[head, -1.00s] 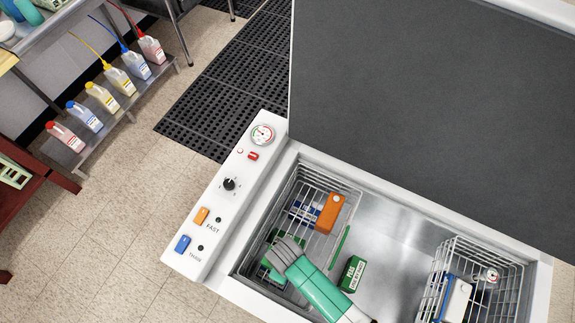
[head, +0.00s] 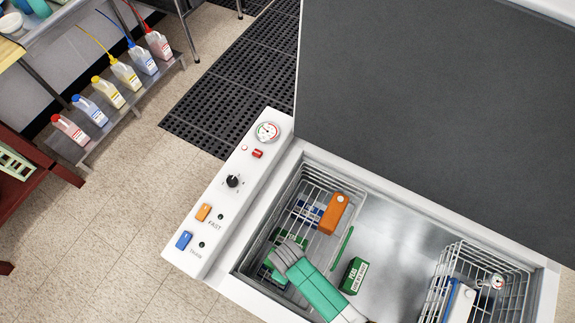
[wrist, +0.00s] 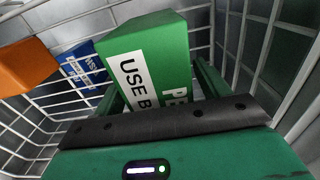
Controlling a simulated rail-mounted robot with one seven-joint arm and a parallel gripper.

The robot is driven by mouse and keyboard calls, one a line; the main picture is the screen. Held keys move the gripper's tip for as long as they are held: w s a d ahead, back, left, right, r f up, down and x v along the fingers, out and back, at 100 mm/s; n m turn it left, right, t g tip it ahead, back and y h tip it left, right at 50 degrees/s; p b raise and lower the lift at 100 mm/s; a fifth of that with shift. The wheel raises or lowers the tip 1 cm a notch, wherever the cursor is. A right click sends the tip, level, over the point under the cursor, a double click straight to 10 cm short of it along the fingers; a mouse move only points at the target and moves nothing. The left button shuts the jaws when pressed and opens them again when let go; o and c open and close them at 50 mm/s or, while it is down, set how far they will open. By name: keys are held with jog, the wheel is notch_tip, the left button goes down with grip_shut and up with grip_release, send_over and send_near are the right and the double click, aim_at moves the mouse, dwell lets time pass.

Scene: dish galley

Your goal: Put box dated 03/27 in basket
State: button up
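The freezer chest stands open with a wire basket (head: 262,236) at its left and another wire basket (head: 490,262) at its right. My gripper (wrist: 160,88) is down in the left basket, its fingers on either side of a green box (wrist: 143,50). The box shows "USE B" and "PE"; its date is cut off. I cannot tell whether the fingers press on it. In the head view my arm covers most of that spot. Another green box (head: 353,275), marked PEAS, lies on the freezer floor between the baskets; its date is too small to read.
An orange box (head: 333,212) and a blue box (head: 307,212) are in the left basket. A white and blue box (head: 461,302) and a round gauge (head: 497,282) are at the right basket. The raised lid (head: 430,110) stands behind.

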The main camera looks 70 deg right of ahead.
jog(key=shift+r, duration=0.15)
notch_tip(320, 180, up, 12)
jog(key=p, duration=0.3)
jog(key=shift+r, duration=0.1)
